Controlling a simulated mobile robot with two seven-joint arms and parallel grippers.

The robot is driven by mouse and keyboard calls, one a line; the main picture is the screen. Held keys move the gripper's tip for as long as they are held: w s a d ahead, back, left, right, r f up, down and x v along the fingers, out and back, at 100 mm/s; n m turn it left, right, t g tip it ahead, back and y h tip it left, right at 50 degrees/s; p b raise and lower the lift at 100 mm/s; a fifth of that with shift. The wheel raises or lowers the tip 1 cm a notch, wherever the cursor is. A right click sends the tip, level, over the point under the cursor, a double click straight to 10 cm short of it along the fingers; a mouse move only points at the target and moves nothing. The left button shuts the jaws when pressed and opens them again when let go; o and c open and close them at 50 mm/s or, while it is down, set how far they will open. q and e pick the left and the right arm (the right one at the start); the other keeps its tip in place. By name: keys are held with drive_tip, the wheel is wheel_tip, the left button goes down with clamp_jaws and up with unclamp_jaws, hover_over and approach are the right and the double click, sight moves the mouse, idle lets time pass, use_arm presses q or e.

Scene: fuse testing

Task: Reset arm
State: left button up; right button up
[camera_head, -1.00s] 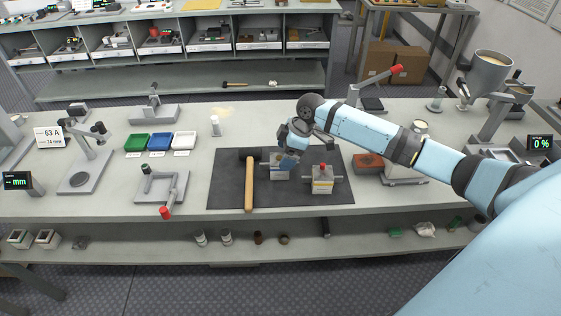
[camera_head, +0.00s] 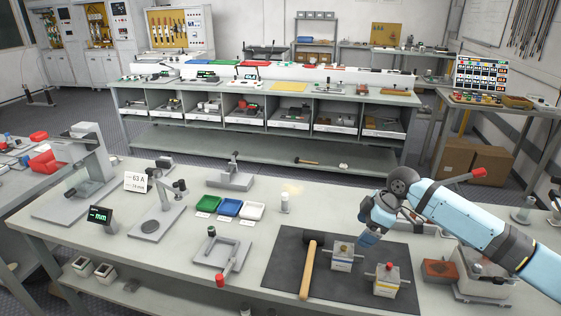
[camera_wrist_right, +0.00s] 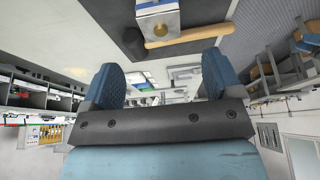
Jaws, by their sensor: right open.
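My right arm comes in from the right in the head view. Its gripper (camera_head: 368,233) hangs above the dark mat (camera_head: 285,262), just right of a small grey block with a blue label (camera_head: 341,258). In the right wrist view the two blue fingers (camera_wrist_right: 160,88) stand wide apart with nothing between them. The block with the blue label also shows there (camera_wrist_right: 158,18), beyond the fingers. A second block with a yellow label (camera_head: 387,282) stands on the mat to the right. A hammer (camera_head: 308,270) lies at the mat's left side. My left gripper is not in view.
Green (camera_head: 208,203), blue (camera_head: 230,207) and white (camera_head: 252,211) trays stand left of the mat. A grey frame with a red-tipped handle (camera_head: 220,253) sits in front of them. A reddish-brown block (camera_head: 439,272) lies to the right, by the arm.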

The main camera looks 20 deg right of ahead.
drive_tip(key=s+a+f, duration=0.3)
drive_tip(key=a+f, duration=0.1)
drive_tip(key=a, duration=0.1)
drive_tip(key=s+a+f, duration=0.2)
drive_tip(key=shift+s+a+f, duration=0.1)
drive_tip(key=shift+s+a, duration=0.25)
drive_tip(key=s+a+f+m, duration=0.2)
drive_tip(key=s+a+f, duration=0.2)
drive_tip(key=s+a, duration=0.5)
drive_tip(key=s+d+r+m+t+h, duration=0.15)
drive_tip(key=s+m, duration=0.25)
drive_tip(key=s, duration=0.5)
drive_tip(key=s+d+r+m+h, duration=0.15)
drive_tip(key=s+m, duration=0.25)
drive_tip(key=s, duration=0.4)
drive_tip(key=w+a+f+n+t+y+p, duration=0.1)
drive_tip(key=w+a+f+t+y+p, duration=0.1)
drive_tip(key=w+a+f+t+p, duration=0.3)
drive_tip(key=shift+w+a+f+t+p, duration=0.15)
drive_tip(key=shift+w+a+t+p, duration=0.6)
drive_tip(key=shift+p, duration=1.3)
drive_tip(key=shift+s+a, duration=0.25)
